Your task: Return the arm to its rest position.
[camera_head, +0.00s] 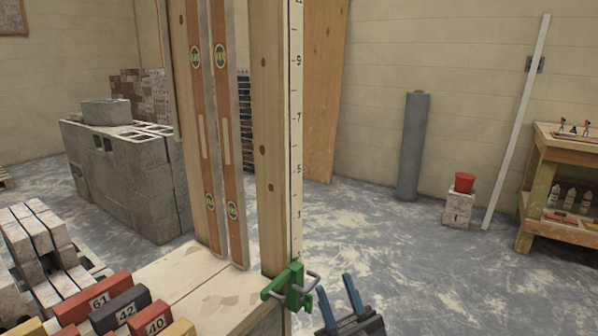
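My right gripper (335,284) shows at the bottom centre with its two blue fingers pointing up. The fingers stand apart with nothing between them, so it is open and empty. It is just right of a green clamp (290,287) with a grey bar, at the foot of the wooden post, and looks apart from it. The rest of my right arm is cut off by the lower edge. My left gripper is not in view.
A wooden stand with two spirit levels (231,150) and a numbered scale (296,150) rises left of the gripper. Numbered blocks (125,310) and bricks (35,235) lie at lower left. Open floor (420,270) stretches right towards a wooden bench (565,155).

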